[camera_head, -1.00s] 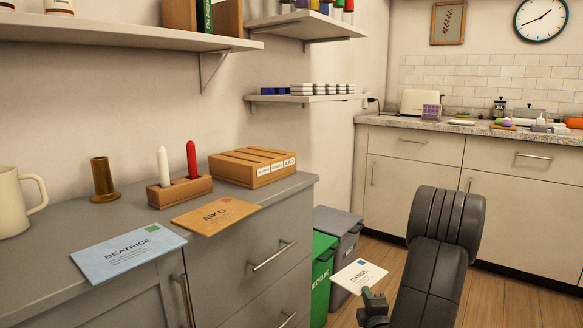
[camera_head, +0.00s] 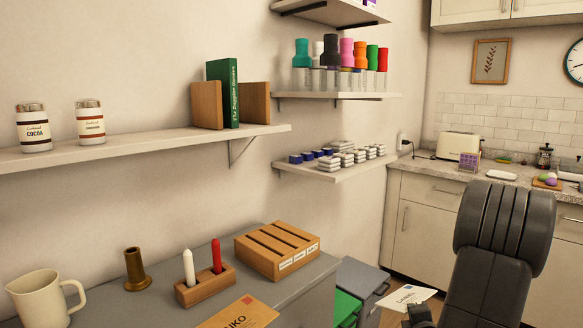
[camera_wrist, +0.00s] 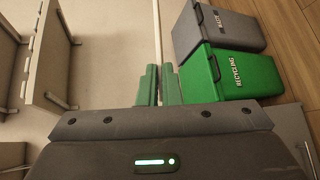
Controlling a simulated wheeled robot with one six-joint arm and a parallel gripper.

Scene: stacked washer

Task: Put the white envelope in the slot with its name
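The white envelope (camera_head: 405,297) is at the lower middle of the head view, held out flat by my gripper (camera_head: 418,314). Its printed name looks like Daniel. In the wrist view the two green fingers of my gripper (camera_wrist: 159,86) stand close together with a thin pale strip between them, which looks like the envelope on edge. The wooden slot box (camera_head: 277,249) sits on the grey cabinet, left of and beyond the envelope and apart from it. It has several slots in its top and white name labels along its front, too small to read.
An orange Aiko envelope (camera_head: 240,314), a candle holder (camera_head: 205,287), a brass candlestick (camera_head: 136,268) and a mug (camera_head: 45,300) stand on the cabinet (camera_head: 310,272). Wall shelves (camera_head: 345,170) overhang the area. Green (camera_wrist: 240,77) and grey (camera_wrist: 218,32) bins stand beside the cabinet.

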